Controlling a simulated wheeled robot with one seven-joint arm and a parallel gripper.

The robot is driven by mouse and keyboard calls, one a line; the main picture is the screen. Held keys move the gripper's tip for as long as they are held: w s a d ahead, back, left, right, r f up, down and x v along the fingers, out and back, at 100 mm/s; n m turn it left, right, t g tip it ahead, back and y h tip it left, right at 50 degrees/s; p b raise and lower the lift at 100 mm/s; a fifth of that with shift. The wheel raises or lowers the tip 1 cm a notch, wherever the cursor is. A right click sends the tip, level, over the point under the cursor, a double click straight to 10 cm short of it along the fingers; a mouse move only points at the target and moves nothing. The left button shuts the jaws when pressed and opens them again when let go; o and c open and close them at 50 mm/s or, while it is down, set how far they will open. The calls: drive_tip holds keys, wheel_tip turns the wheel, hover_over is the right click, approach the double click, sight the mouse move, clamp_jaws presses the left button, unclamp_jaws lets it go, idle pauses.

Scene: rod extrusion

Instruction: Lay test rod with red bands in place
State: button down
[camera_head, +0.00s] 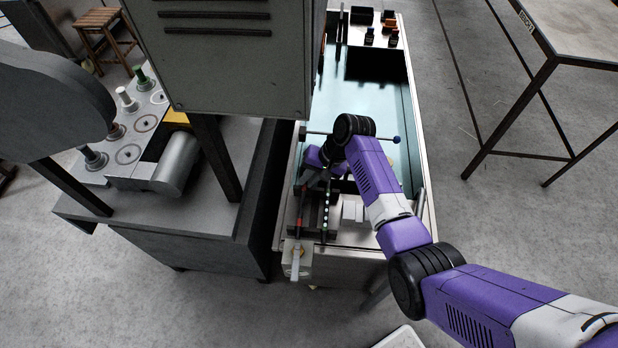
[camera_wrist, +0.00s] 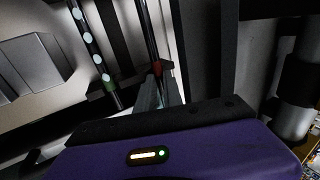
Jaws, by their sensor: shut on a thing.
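My gripper (camera_wrist: 160,88) is shut on a thin dark rod with a red band, the test rod with red bands (camera_wrist: 151,45). In the head view this rod (camera_head: 301,218) lies along the left side of the dark holder at the near end of the long trough. A second dark rod with white spots and a green band (camera_wrist: 88,42) runs beside it; it also shows in the head view (camera_head: 326,212). My arm partly hides the gripper in the head view. I cannot tell whether the held rod touches its supports.
Pale blocks (camera_head: 352,209) stand right of the holder. The metal trough (camera_head: 423,150) has raised walls. A grey cabinet (camera_head: 240,60) and a machine bench (camera_head: 190,225) stand close on the left. A table (camera_head: 575,35) stands at the right, with open floor between.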

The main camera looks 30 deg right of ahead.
drive_tip(key=shift+s+f, duration=0.35)
drive_tip(key=shift+f, duration=0.45)
drive_tip(key=c, duration=1.4)
unclamp_jaws()
drive_tip(key=shift+a, duration=0.1)
drive_tip(key=shift+d+r, duration=0.25)
drive_tip(key=shift+r, duration=0.2)
drive_tip(key=w+v, duration=0.1)
drive_tip(key=v, duration=0.7)
drive_tip(key=shift+a+r, duration=0.25)
